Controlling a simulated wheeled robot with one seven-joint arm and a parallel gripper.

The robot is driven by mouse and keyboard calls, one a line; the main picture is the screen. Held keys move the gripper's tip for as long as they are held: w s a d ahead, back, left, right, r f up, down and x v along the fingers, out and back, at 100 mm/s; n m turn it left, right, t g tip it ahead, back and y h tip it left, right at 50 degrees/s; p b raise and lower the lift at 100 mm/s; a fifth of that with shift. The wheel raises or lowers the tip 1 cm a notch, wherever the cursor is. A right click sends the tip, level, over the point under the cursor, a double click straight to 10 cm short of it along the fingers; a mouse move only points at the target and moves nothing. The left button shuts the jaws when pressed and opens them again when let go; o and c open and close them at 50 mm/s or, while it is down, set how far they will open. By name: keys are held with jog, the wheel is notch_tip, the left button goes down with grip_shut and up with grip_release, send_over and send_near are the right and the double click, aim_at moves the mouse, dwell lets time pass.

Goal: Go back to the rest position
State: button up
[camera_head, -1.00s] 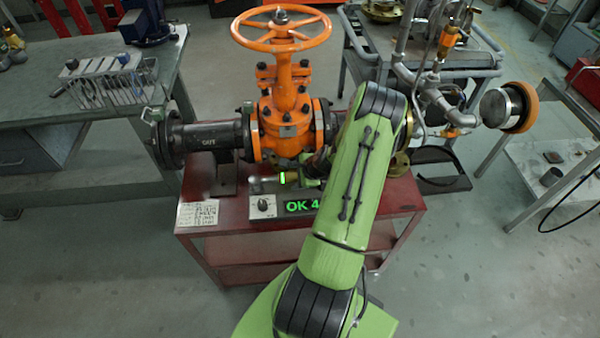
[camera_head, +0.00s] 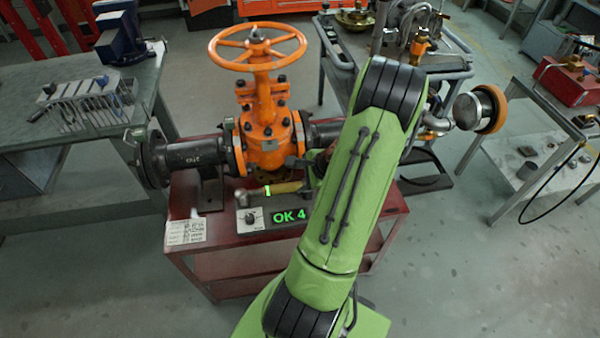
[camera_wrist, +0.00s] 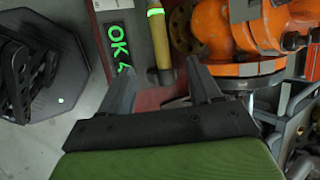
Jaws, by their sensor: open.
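My gripper (camera_wrist: 161,86) is open in the wrist view, its two dark fingers apart with nothing between them. In the head view it is mostly hidden behind my green arm, beside the base of the orange valve. The orange gate valve (camera_head: 265,130) with its handwheel (camera_head: 257,47) stands on the red cart (camera_head: 185,205). A tool with a yellowish handle (camera_head: 287,187) and a green lit band lies by the display box. Its handle (camera_wrist: 159,55) also shows in the wrist view, beyond the fingertips and apart from them.
The display box (camera_head: 252,219) reads "OK 4" in green. Dark flanged pipes (camera_head: 195,155) extend from the valve's sides. A workbench (camera_head: 35,125) with a tool rack stands left, a grey trolley (camera_head: 345,60) behind right, and another table (camera_head: 520,165) at far right. Open floor lies between them.

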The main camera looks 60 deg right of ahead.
dwell(0.3)
jog(key=w+a+r+n+g, duration=0.1)
jog(key=w+a+r+n, duration=0.3)
jog(key=a+r+n, duration=0.35)
jog(key=w+a+r+n+g, duration=0.1)
jog(key=w+a+r+n, duration=0.3)
jog(key=a+r+n, duration=0.4)
jog(key=s+a+r+n, duration=0.4)
jog(key=s+a+n, duration=0.1)
jog(key=a, duration=0.4)
jog(key=s+a+r+n+y, duration=0.1)
jog(key=s+a+r+n, duration=0.3)
jog(key=s+a+n, duration=0.2)
jog(key=a, duration=0.2)
jog(key=shift+s+a+r+t, duration=0.3)
jog(key=shift+a+r, duration=0.1)
